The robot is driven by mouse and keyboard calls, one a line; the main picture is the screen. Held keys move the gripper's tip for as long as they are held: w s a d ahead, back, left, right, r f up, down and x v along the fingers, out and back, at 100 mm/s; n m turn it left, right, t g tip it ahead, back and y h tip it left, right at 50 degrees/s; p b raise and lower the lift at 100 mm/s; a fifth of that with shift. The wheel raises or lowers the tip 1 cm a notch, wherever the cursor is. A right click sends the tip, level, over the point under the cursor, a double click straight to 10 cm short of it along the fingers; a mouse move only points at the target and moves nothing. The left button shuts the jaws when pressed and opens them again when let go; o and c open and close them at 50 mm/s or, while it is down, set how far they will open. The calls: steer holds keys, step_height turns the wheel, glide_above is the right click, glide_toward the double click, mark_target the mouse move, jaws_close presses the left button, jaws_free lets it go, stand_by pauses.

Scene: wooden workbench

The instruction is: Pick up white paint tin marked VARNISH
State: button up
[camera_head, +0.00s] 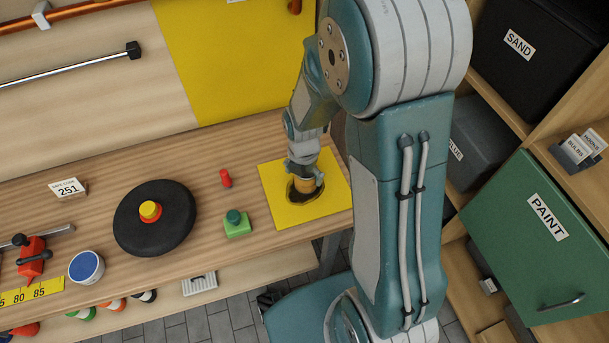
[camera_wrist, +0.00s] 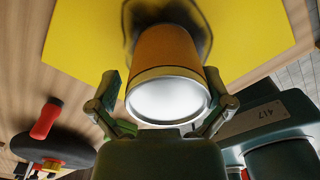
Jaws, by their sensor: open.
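No VARNISH marking can be read in either view. A white tin with a blue top (camera_head: 86,267) stands on the bench at the left; what is written on it is not legible. My gripper (camera_head: 305,180) is over the yellow square at the bench's right, well away from that tin. In the wrist view my gripper (camera_wrist: 162,105) is open, with one finger on each side of an orange-brown cylinder (camera_wrist: 165,55) with a white end. The cylinder also shows below the gripper (camera_head: 304,187) in the head view. Whether the fingers touch it cannot be told.
The yellow square (camera_head: 275,190) has a dark round patch. A black disc (camera_head: 125,222) with a red-yellow knob, a green button box (camera_head: 237,224), a small red piece (camera_head: 226,178) and a red clamp (camera_head: 32,258) are on the bench. A green PAINT cabinet (camera_head: 520,250) stands right.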

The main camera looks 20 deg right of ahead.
steer(key=shift+a, duration=0.15)
steer(key=shift+c, duration=0.9)
steer(key=shift+d, duration=0.45)
steer(key=c, duration=0.9)
steer(key=shift+d, duration=0.15)
steer(key=shift+c, duration=0.2)
steer(key=shift+r, duration=0.1)
